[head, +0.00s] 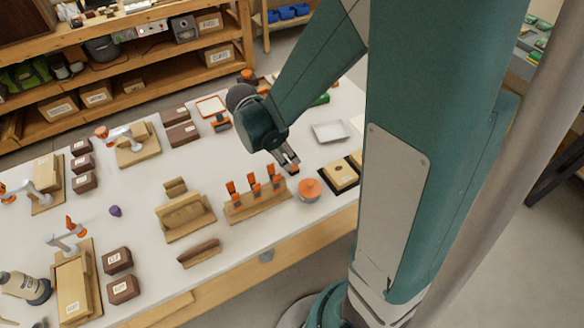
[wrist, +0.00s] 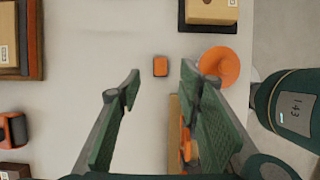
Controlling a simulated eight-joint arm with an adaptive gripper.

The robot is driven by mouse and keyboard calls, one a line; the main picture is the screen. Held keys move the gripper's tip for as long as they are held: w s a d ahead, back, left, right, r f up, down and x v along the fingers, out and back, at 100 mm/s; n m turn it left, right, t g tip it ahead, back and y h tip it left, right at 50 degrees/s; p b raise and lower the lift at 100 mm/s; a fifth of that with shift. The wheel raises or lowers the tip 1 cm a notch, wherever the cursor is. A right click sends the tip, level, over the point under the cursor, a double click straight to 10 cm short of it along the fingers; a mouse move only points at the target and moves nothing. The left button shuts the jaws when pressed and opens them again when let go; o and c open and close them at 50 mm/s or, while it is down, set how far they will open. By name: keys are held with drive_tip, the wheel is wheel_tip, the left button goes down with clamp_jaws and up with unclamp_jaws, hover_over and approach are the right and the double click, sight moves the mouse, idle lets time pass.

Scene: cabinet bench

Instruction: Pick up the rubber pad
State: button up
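A small orange block with a dark edge, which looks like the rubber pad (wrist: 160,66), lies on the white bench top in the wrist view. My gripper (wrist: 161,80) is open and empty, its two green fingers spread wide. The pad shows in the gap between the fingertips, slightly beyond them in the picture, and no finger touches it. In the head view my gripper (head: 290,165) hangs low over the bench, pointing down. A small orange patch shows at its tip there; I cannot tell surely that it is the pad.
A round orange object (wrist: 219,64) is close to the right finger; it also shows in the head view (head: 310,190). A wooden rack with orange-handled tools (head: 257,205) stands left of it. Boxed items on dark trays (head: 341,176) and a shallow white tray (head: 330,132) are near.

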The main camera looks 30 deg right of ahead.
sight(294, 169)
drive_tip(key=shift+d+f, duration=0.1)
drive_tip(key=shift+f, duration=0.1)
idle(0.3)
drive_tip(key=shift+b+x, duration=0.3)
drive_tip(key=shift+x, duration=0.9)
drive_tip(key=shift+b+x, duration=0.85)
drive_tip(key=shift+x, duration=1.75)
drive_tip(key=c, duration=0.9)
